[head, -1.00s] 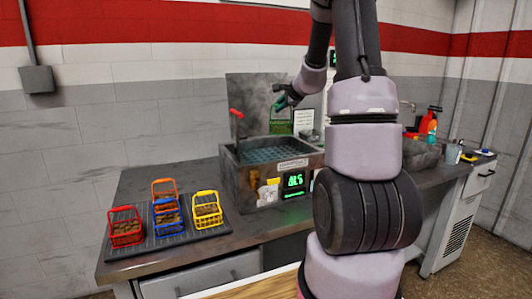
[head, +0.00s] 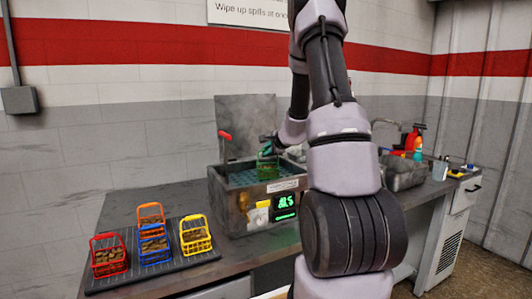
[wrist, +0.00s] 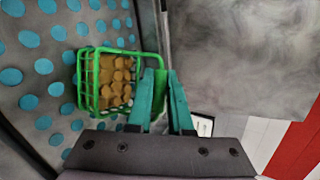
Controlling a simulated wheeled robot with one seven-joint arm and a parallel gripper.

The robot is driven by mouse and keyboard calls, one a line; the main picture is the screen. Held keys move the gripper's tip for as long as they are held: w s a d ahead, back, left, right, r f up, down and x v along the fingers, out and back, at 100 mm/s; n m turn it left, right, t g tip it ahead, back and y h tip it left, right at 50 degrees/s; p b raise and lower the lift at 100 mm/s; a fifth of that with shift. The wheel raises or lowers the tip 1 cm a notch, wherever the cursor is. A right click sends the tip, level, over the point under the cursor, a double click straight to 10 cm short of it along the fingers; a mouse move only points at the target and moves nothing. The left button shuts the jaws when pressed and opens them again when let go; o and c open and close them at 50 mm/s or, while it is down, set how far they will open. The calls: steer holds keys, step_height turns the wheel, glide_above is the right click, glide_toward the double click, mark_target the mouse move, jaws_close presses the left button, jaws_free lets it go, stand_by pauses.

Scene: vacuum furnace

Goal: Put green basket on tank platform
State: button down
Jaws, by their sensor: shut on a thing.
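The green basket (head: 268,170) holds brown pieces and hangs below my gripper (head: 270,147) at the tank (head: 262,215). In the wrist view my gripper (wrist: 165,105) is shut on the handle of the green basket (wrist: 92,85). The grey perforated tank platform (wrist: 35,105) shows blue-green through its round holes, behind and beside the basket. It also shows inside the tank in the head view (head: 240,178). I cannot tell whether the basket touches the platform.
Red (head: 107,260), orange (head: 150,212), blue (head: 154,247) and yellow (head: 196,240) baskets stand on a dark ribbed mat (head: 185,264) left of the tank. A raised panel (head: 245,115) stands behind the tank. A sink (head: 402,172) and bottles are to the right.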

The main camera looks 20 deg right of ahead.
steer(key=c, duration=1.2)
jaws_free()
steer(key=shift+f, duration=0.1)
steer(key=o, duration=0.4)
steer(key=shift+c, duration=0.2)
